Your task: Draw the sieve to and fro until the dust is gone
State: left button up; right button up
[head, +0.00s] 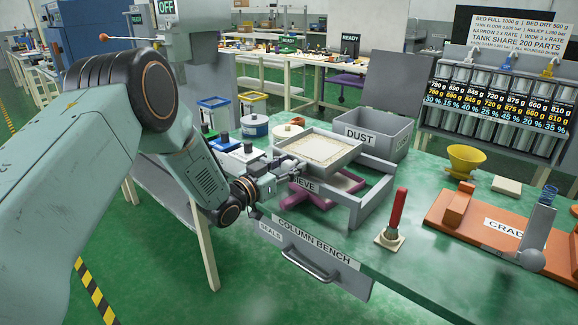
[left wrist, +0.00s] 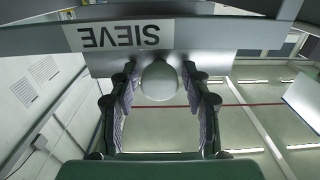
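The sieve (head: 347,161) is a shallow grey square tray with a pale grainy layer inside, resting on a grey frame (head: 372,205) on the bench. In the left wrist view its front wall (left wrist: 205,35) bears an upside-down SIEVE label, with a pale round knob (left wrist: 159,80) below it. My left gripper (head: 277,180) is at the sieve's near left side. In the left wrist view its fingers (left wrist: 159,85) stand on both sides of the knob, with narrow gaps seeming to show. A grey DUST bin (head: 392,143) stands behind the sieve. My right gripper is out of view.
A purple tray (head: 312,197) lies under the sieve. To the right stand a red-handled tool (head: 397,215), a yellow funnel (head: 466,158) and an orange cradle (head: 460,224). Blue and white containers (head: 255,126) are behind my left arm. The green bench top (head: 430,180) is partly clear.

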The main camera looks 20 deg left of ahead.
pick_arm(q)
jog(key=shift+o, duration=0.3)
jog(key=v, duration=1.2)
jog(key=shift+w, duration=0.1)
